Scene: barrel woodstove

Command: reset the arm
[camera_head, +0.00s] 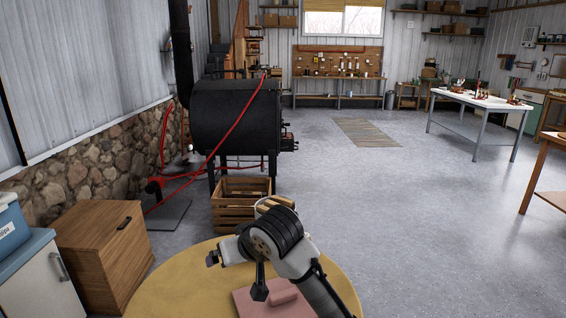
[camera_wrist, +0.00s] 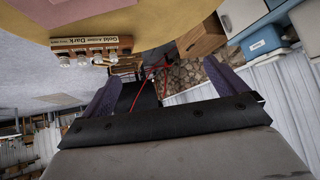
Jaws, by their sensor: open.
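My arm reaches in from the bottom right of the head view, folded above a round yellow table (camera_head: 180,285). My gripper (camera_wrist: 163,76) shows in the wrist view with its two purple fingers spread wide apart. Nothing is held between them. In the head view, I cannot clearly tell the fingers apart from the dark wrist parts. A pink board (camera_head: 256,302) lies on the table beneath the arm.
A wooden crate (camera_head: 235,212) stands beyond the table, below a black barrel stove (camera_head: 235,115) with red cords. A wooden cabinet (camera_head: 100,245) and a blue bin (camera_head: 10,225) are at left. Open floor (camera_head: 420,230) lies to the right, before a white table (camera_head: 480,98).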

